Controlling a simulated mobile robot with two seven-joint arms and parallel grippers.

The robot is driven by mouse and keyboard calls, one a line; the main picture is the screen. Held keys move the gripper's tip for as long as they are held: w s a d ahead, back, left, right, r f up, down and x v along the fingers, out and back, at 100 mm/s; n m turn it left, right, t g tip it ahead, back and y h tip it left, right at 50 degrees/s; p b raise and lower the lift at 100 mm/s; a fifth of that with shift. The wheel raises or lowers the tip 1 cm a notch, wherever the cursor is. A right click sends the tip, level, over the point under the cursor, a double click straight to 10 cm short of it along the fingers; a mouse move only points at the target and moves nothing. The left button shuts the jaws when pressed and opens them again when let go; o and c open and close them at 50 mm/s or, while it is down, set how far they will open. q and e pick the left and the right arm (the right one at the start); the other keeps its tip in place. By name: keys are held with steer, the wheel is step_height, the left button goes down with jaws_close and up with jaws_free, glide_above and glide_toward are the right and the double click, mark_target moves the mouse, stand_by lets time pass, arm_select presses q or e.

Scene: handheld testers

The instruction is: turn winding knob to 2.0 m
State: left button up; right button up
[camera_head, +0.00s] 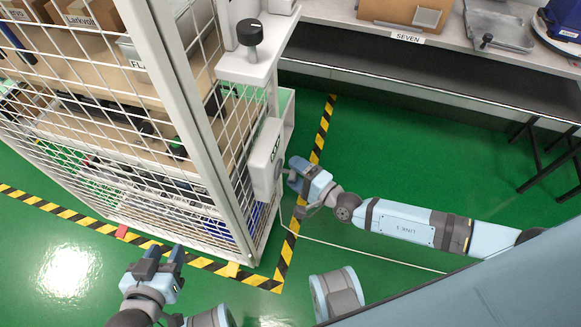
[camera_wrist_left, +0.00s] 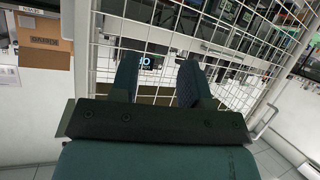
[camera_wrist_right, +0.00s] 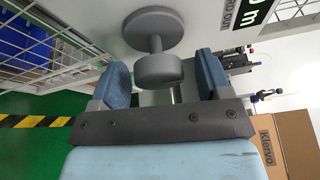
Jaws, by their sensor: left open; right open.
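The winding knob (camera_wrist_right: 157,70) is a grey round knob on a short stem with a wide disc behind it, on the white box (camera_head: 265,160) fixed to the cage's right corner. My right gripper (camera_wrist_right: 165,76) is open, with a finger on either side of the knob and visible gaps to it. In the head view my right gripper (camera_head: 296,175) is close to the box's right face and largely hides the knob. My left gripper (camera_head: 164,254) is open and empty, low in front of the cage.
The white wire cage (camera_head: 150,150) holds shelves of goods. A dark knob (camera_head: 249,32) sits on a white bracket above the box. A thin pale cord runs near my right arm. A workbench (camera_head: 400,50) stands behind; the green floor (camera_head: 400,160) is mostly clear.

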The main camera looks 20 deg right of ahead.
arm_select(q)
steer(key=shift+a+p, duration=0.1)
steer(key=shift+p, duration=0.35)
arm_select(e)
steer(key=v, duration=1.1)
steer(key=shift+s+d, duration=0.15)
steer(key=shift+s, duration=0.2)
steer(key=shift+r, duration=0.15)
